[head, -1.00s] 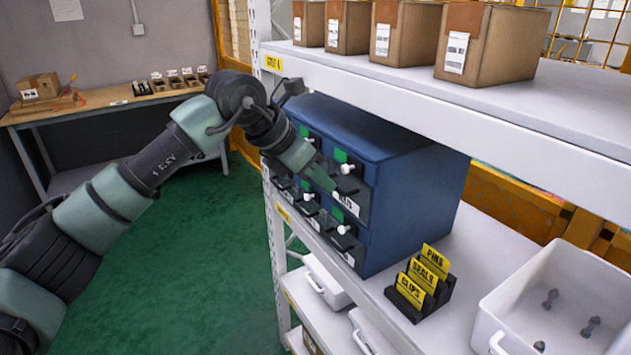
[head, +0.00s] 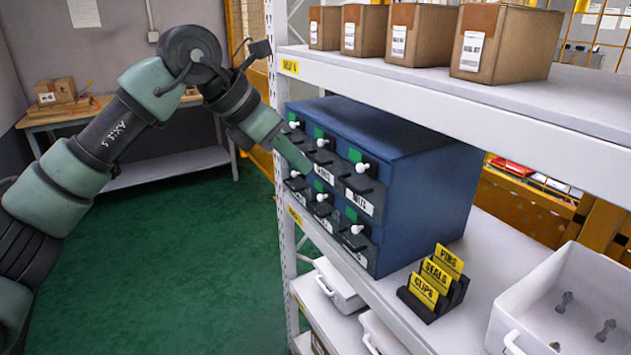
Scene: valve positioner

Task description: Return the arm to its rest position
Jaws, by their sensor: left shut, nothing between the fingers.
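My left arm comes in from the left in the head view and arches up in front of the shelf. Its gripper (head: 294,154) points down and to the right, shut and empty, at the front of the blue drawer cabinet (head: 420,190). The fingertips overlap the drawer fronts in the picture; I cannot tell whether they touch. The cabinet's dark drawers have white knobs, green tags and white labels, and all look closed. My right gripper does not show.
A white shelf (head: 520,107) with several cardboard boxes (head: 494,45) runs above the cabinet. Right of the cabinet are a black holder with yellow cards (head: 437,284) and a white bin (head: 545,310) with bolts. A workbench (head: 60,117) stands at the back left. Green floor (head: 190,270) is clear.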

